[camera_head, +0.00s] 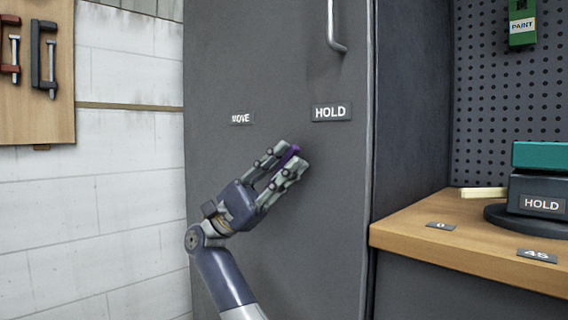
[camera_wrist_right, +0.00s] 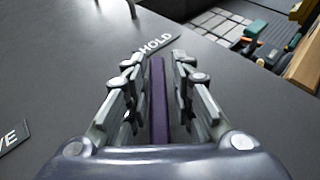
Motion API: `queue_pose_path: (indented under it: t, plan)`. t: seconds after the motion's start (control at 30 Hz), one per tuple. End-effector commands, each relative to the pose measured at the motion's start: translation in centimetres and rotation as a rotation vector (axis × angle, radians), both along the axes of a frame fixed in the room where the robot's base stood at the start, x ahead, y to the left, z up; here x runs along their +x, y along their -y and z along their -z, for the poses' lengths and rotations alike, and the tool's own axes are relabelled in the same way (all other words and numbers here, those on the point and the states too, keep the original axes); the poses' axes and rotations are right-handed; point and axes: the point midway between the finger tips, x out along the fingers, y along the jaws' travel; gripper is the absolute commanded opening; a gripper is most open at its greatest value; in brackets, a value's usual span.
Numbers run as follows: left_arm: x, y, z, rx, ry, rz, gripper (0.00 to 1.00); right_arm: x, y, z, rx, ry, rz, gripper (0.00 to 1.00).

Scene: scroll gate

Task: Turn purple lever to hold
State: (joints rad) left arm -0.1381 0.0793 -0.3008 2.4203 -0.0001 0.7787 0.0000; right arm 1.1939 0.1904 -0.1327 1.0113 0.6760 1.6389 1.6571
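The purple lever (camera_head: 289,155) is on the front of the grey cabinet door (camera_head: 270,60), below and left of the HOLD label (camera_head: 331,112). The MOVE label (camera_head: 242,118) is further left. My right gripper (camera_head: 291,160) is at the lever, with a finger on either side of it. In the right wrist view the lever (camera_wrist_right: 158,100) runs lengthwise between the fingers (camera_wrist_right: 159,75), with narrow gaps on both sides. Its far end points toward the HOLD label (camera_wrist_right: 156,43). Fingers hide much of the lever in the head view. My left gripper is not in view.
A vertical handle (camera_head: 337,30) sits above on the cabinet door. To the right is a wooden workbench (camera_head: 400,233) with a box labelled HOLD (camera_head: 542,204) and number plates. Clamps (camera_head: 43,60) hang on a board at the left. The door around the lever is clear.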

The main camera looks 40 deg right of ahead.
Motion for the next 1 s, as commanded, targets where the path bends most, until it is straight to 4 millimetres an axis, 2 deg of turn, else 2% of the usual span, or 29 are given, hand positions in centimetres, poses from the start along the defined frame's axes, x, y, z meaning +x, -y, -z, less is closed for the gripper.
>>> queue_pose_path:
  t: [0.43, 0.8, 1.0]
  plan:
    - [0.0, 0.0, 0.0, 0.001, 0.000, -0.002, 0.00, 0.4, -0.2, 0.3, -0.001, -0.004, 0.000, 0.33]
    - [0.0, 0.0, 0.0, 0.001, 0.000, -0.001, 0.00, 3.2, -2.3, 3.7, 0.000, -0.005, -0.001, 0.33]
    - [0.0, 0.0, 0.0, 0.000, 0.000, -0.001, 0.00, 4.1, -3.0, 4.8, 0.000, -0.004, -0.001, 0.33]
